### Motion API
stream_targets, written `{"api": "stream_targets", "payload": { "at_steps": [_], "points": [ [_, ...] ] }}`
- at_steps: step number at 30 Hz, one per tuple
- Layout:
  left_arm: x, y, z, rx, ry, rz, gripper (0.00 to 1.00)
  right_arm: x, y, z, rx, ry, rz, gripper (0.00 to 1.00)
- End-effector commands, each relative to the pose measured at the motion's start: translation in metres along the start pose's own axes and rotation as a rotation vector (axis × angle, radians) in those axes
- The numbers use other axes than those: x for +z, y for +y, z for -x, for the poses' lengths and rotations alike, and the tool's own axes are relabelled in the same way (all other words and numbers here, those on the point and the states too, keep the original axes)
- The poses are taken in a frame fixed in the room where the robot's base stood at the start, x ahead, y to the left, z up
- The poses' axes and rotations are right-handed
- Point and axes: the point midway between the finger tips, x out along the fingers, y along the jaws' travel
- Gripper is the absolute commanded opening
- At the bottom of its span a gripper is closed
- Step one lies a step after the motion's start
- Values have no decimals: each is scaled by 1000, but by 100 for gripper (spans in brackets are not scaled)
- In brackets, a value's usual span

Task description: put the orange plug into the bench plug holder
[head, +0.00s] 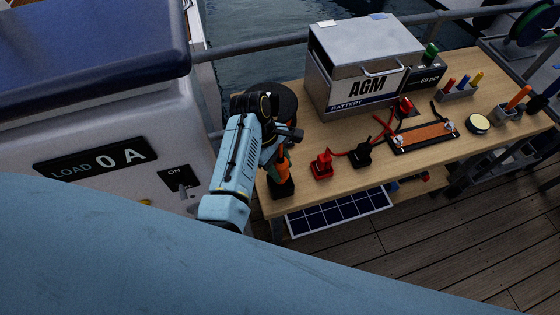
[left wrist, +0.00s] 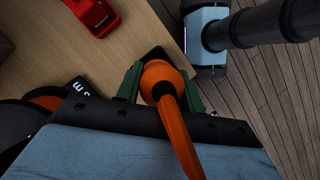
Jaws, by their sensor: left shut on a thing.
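My left gripper (head: 279,157) is over the near left corner of the wooden bench. In the left wrist view its green fingers (left wrist: 160,90) are shut on the orange plug (left wrist: 161,77), with the plug's orange cable running back toward the camera. In the head view the orange plug (head: 283,166) shows partly behind my arm, right above a black block (head: 281,188) that looks like the bench plug holder. A dark edge of this block (left wrist: 154,53) shows just beyond the plug in the wrist view. I cannot tell whether the plug is in it or only above it. My right gripper is out of view.
A red clamp (head: 321,165) and a black clamp (head: 361,154) lie right of the block. The AGM battery (head: 365,85) stands behind, with a shunt bar (head: 423,136) to its front right. A black round object (head: 284,99) sits behind my gripper.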

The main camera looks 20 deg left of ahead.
Motion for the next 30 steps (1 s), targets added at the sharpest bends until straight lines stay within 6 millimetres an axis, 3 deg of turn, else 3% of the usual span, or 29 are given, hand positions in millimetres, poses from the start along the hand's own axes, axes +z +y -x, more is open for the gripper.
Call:
{"api": "stream_targets", "payload": {
  "at_steps": [12, 26, 27, 30],
  "points": [
    [-14, 0, -34, 0, 0, 0, 11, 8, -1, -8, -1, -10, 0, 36],
    [-17, 0, -40, 1, 1, 0, 11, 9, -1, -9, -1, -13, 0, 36],
    [-17, 0, -40, 1, 1, 0, 39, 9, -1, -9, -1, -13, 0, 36],
    [-17, 0, -40, 1, 1, 0, 52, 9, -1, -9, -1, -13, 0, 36]
  ]
}}
